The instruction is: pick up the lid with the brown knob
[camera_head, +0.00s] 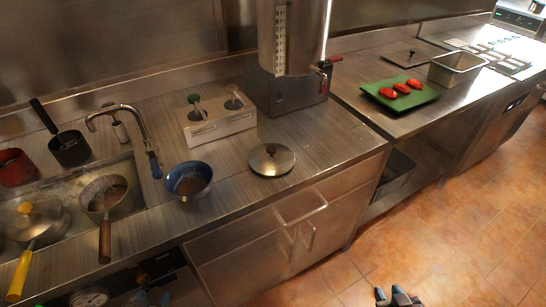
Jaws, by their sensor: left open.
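A round steel lid (262,167) with a small brownish knob lies on the steel counter, right of the blue bowl and near the front edge. A second lid (38,226) with a yellowish knob sits on the yellow-handled pot at the far left. My right gripper (398,299) is at the bottom edge over the tiled floor, open and empty.
A blue bowl (189,181) and a brown-handled pan (104,194) stand left of the lid. A white holder (219,127) and a steel dispenser (290,40) are behind it. A green tray (401,97) is farther right. The counter around the lid is clear.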

